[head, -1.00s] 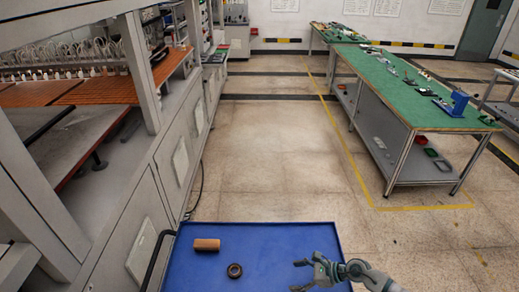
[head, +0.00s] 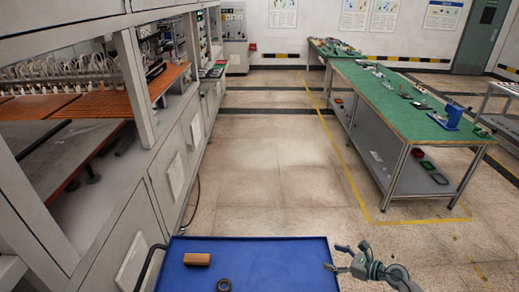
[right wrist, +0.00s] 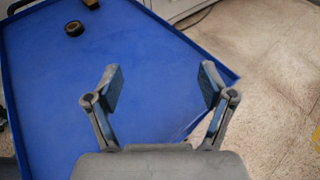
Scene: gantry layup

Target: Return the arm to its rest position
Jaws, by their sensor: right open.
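My right gripper (head: 338,257) is open and empty at the right edge of the blue cart top in the head view. In the right wrist view, its two fingers (right wrist: 160,82) stand wide apart over the blue surface near the cart's corner, with nothing between them. My left gripper is not in view.
A blue cart top (head: 275,262) carries a brown block (head: 197,259) and a dark ring (head: 224,285). A grey machine frame (head: 165,180) stands at the left. A green-topped workbench (head: 395,115) stands at the right. The floor (head: 270,170) between them is clear.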

